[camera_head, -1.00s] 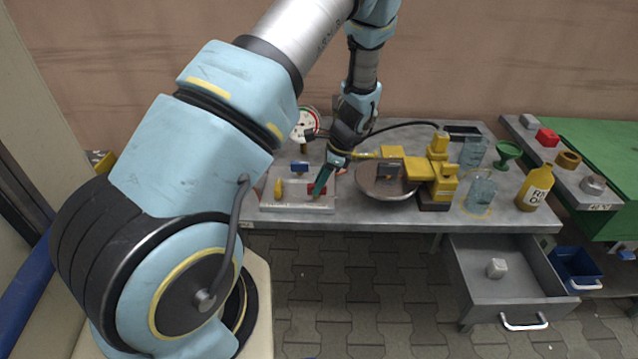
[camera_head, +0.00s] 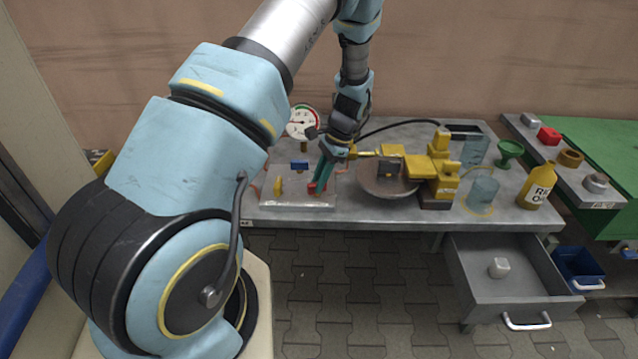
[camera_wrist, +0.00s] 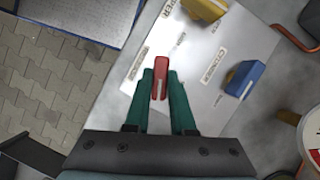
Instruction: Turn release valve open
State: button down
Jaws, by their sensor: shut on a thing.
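A pale valve panel (camera_head: 290,201) lies on the left of the bench. It carries a red valve handle (camera_head: 311,187), a yellow handle (camera_head: 278,184) and a blue handle (camera_head: 299,165). My gripper (camera_head: 317,186) reaches down to the red handle, its green fingers tilted. In the wrist view, the gripper (camera_wrist: 162,76) has the red handle (camera_wrist: 161,72) between its two fingers and is shut on it. The yellow handle (camera_wrist: 204,9) and blue handle (camera_wrist: 245,78) stand apart from the fingers. Printed labels show on the panel, but I cannot read which names the red handle.
A dial gauge (camera_head: 302,122) stands behind the panel. A round pan (camera_head: 368,178) and a yellow fixture (camera_head: 440,170) are to the right. Further right are glass beakers, a green funnel (camera_head: 509,152) and a yellow bottle (camera_head: 538,187). An open drawer (camera_head: 505,285) juts out in front.

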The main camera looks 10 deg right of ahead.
jog(key=n+g+b, duration=0.1)
jog(key=n, duration=0.2)
jog(key=n+g+h, duration=0.1)
jog(key=n, duration=0.2)
jog(key=shift+w+n+b, duration=0.15)
jog(key=shift+n+b, duration=0.15)
jog(key=shift+b, duration=0.1)
jog(key=n+h, duration=0.1)
jog(key=n, duration=0.2)
jog(key=n+g+h+b, duration=0.1)
jog(key=n, duration=0.2)
jog(key=shift+w+a+h, duration=0.1)
jog(key=shift+a+h, duration=0.1)
jog(key=shift+h, duration=0.1)
jog(key=shift+n, duration=0.3)
jog(key=c, duration=0.8)
grip_release()
jog(key=shift+o, duration=0.2)
jog(key=b+v, duration=0.3)
jog(key=v, duration=0.7)
jog(key=shift+w+r, duration=0.2)
jog(key=shift+r, duration=0.2)
jog(key=shift+a, duration=0.1)
